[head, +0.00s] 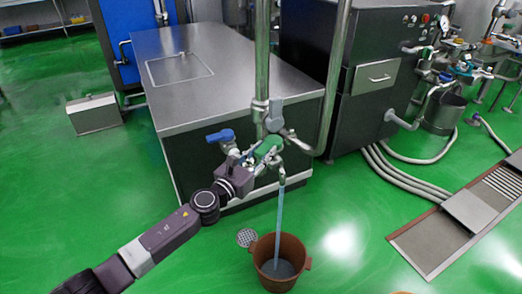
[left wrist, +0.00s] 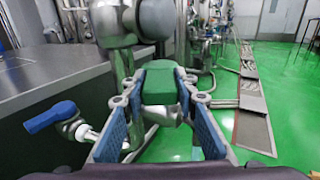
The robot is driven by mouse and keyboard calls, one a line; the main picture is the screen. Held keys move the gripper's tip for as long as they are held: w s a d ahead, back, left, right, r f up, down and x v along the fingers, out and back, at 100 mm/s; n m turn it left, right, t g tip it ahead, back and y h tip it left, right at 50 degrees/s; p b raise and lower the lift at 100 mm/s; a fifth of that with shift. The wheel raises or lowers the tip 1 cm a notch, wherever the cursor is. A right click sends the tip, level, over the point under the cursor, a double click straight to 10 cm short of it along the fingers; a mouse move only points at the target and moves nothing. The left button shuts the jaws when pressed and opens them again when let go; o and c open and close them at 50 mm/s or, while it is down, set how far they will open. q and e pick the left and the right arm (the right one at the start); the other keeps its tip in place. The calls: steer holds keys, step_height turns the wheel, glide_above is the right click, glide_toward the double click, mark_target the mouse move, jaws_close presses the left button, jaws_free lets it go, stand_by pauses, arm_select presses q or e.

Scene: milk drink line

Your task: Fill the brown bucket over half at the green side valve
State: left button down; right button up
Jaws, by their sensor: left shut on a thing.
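The brown bucket (head: 291,252) stands upright on the green floor below the valve. A stream of water (head: 280,210) runs from the spout into it, and grey liquid (head: 278,269) shows inside; its exact level is hard to judge. The green side valve (head: 268,146) sits on a steel pipe, and its green handle fills the middle of the left wrist view (left wrist: 160,86). My left gripper (head: 256,160) is shut on the green handle, with its blue finger pads on either side in the left wrist view. My right gripper is not in view.
A blue-handled valve (head: 221,136) is just left of my left gripper. A steel-topped cabinet (head: 200,80) stands behind the pipes. A round floor drain (head: 247,237) is left of the bucket. Hoses (head: 400,180) and a drain channel (head: 440,235) lie to the right.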

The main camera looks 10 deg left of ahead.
arm_select(q)
steer(key=c, duration=1.5)
jaws_free()
steer(key=v, duration=1.2)
